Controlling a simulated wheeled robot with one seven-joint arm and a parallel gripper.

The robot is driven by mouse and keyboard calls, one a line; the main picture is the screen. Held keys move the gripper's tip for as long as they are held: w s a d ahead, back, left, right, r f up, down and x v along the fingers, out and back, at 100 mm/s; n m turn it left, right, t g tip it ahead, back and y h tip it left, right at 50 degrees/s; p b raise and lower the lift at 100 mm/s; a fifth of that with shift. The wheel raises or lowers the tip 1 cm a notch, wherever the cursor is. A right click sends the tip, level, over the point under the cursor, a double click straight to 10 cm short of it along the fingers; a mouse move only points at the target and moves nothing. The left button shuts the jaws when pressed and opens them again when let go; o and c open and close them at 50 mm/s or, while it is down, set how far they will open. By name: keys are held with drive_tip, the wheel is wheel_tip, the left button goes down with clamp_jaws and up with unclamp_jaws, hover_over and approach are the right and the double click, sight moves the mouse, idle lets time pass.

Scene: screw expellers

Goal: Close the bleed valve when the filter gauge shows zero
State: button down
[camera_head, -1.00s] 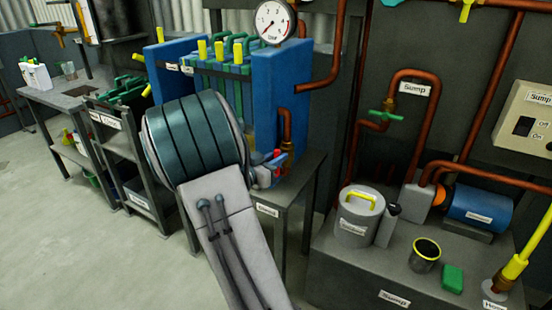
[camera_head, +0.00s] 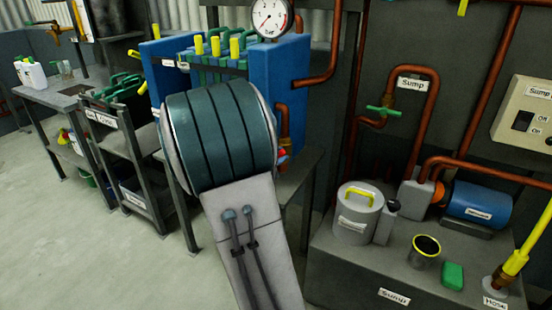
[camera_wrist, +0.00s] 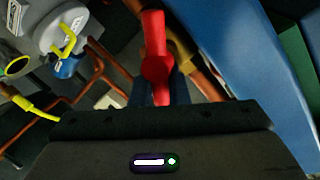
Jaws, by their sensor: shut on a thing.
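The red valve handle (camera_wrist: 155,50) stands upright in the middle of the wrist view, and a small bit of red (camera_head: 282,153) shows beside my arm in the head view. My gripper (camera_wrist: 158,88) is shut on the lower end of this handle. The arm hides most of the gripper in the head view. The filter gauge (camera_head: 269,17) is a round white dial on top of the blue filter press (camera_head: 281,75). Its thin needle points to the lower left, at or near the zero end; the exact reading is too small to tell.
Copper pipes (camera_head: 333,50) run right of the press. The floor (camera_head: 110,255) at the left is clear.

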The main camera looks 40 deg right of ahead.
drive_tip(key=m+b, duration=0.1)
drive_tip(key=f+m+y+b, duration=0.1)
drive_tip(key=m, duration=0.1)
drive_tip(key=m+t+b, duration=0.1)
drive_tip(key=shift+s+d+f+m+b, duration=0.1)
drive_tip(key=shift+s+f+m+b, duration=0.05)
drive_tip(key=shift+s+m+b, duration=0.2)
drive_tip(key=m+b, duration=0.1)
drive_tip(key=b, duration=0.1)
drive_tip(key=m+t+y+b, duration=0.1)
drive_tip(key=m+b, duration=0.1)
drive_tip(key=shift+f+t, duration=0.25)
drive_tip(key=shift+t, duration=0.05)
drive_tip(key=shift+m, duration=0.25)
drive_tip(key=c, duration=1.5)
unclamp_jaws()
drive_tip(key=shift+o, duration=0.2)
drive_tip(key=shift+r, duration=0.1)
